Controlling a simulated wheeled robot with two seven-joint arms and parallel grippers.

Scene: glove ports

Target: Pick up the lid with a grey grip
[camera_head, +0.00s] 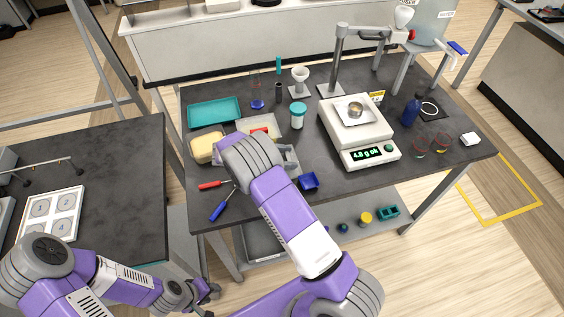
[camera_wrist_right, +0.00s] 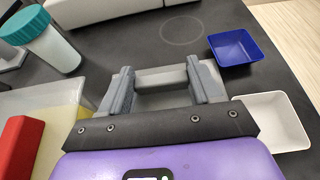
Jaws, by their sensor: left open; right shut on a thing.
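My right gripper (camera_wrist_right: 163,88) is shut on a grey piece (camera_wrist_right: 163,77) that spans between its two fingers. In the head view my right gripper (camera_head: 287,157) is low over the dark table, left of the blue dish (camera_head: 308,182) and mostly covered by my own wrist. My left gripper (camera_head: 205,296) is open and empty at the lower left, in front of the table.
A tray with a red block (camera_wrist_right: 20,145) lies close beside my right gripper. A white dish (camera_wrist_right: 280,118) is on its other side. A teal-capped jar (camera_head: 298,115) and a balance (camera_head: 362,135) stand nearby. A screwdriver (camera_head: 221,209) lies at the table's front edge.

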